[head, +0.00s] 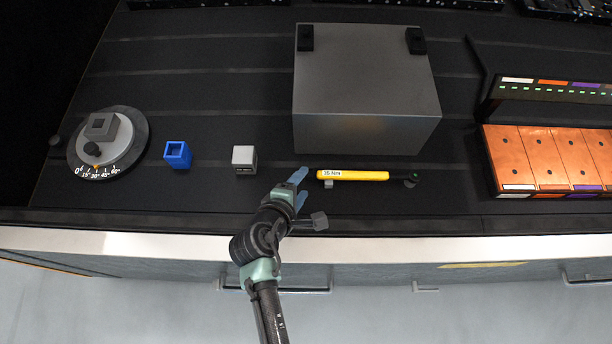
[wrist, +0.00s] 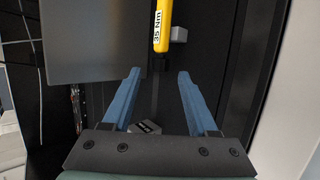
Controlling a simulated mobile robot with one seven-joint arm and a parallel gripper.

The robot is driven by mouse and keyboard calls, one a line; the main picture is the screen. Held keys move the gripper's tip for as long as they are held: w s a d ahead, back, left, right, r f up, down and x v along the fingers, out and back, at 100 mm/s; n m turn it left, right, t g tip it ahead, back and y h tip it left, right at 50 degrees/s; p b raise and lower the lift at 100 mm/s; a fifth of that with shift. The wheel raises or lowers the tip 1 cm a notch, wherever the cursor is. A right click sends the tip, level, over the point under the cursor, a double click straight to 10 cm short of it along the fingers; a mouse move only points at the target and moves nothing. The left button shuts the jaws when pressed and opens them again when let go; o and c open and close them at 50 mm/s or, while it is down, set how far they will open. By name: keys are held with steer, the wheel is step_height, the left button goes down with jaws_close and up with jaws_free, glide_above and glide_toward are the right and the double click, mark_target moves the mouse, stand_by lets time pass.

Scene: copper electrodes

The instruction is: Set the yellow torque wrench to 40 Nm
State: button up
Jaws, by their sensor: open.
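The yellow torque wrench (head: 352,175) lies lengthwise left to right near the bench's front edge, on a small grey support (head: 328,184). Its label reads 35 Nm. Its right end is dark with a green ring. My gripper (head: 301,187) is open and empty just left of the wrench's left end. In the wrist view the yellow wrench (wrist: 162,25) enters from the top, and a dark part continues below the yellow toward the gap between my blue fingertips (wrist: 160,73). I cannot tell whether the fingers touch it.
A large grey box (head: 367,125) stands close behind the wrench. A grey block (head: 244,157), a blue block (head: 177,154) and a round angle dial (head: 108,143) are to the left. Copper plates (head: 550,155) stand at the right. The bench's front edge (head: 400,240) is close.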

mark_target(308, 177)
steer(key=b+x, duration=0.2)
steer(key=x, duration=0.1)
steer(key=shift+w+d+f+b, duration=0.1)
steer(key=shift+w+f+b, duration=0.05)
steer(key=shift+f+b, duration=0.2)
steer(key=shift+r+p, duration=0.3)
steer(key=shift+p, duration=0.1)
steer(key=shift+f, duration=0.1)
steer(key=shift+w+f, duration=0.1)
steer(key=shift+w, duration=0.05)
steer(key=shift+c, duration=0.3)
jaws_close()
